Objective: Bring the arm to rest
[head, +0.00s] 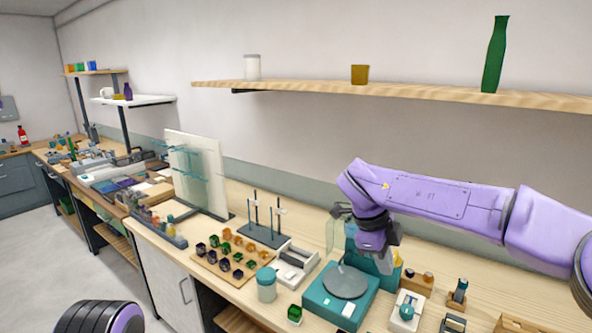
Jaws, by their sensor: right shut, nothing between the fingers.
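My right arm (430,195), purple, reaches in from the right over the bench. Its wrist bends down and my right gripper (388,262) hangs above the back of a teal device with a round grey plate (345,282). The gripper looks shut and empty; its fingertips are small and partly lost against the teal things behind. Thin upright rods stand in a dark stand (264,236) left of the gripper, well apart from it. Teal glass rods stick out at a pale upright panel (198,172) farther left. My left gripper is not in view.
A wooden board (228,262) with several dark and amber pieces lies left of the device, near a teal-white jar (266,285). A shelf (400,92) with a green bottle (495,55) runs above my arm. Small items stand at the right front (405,312).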

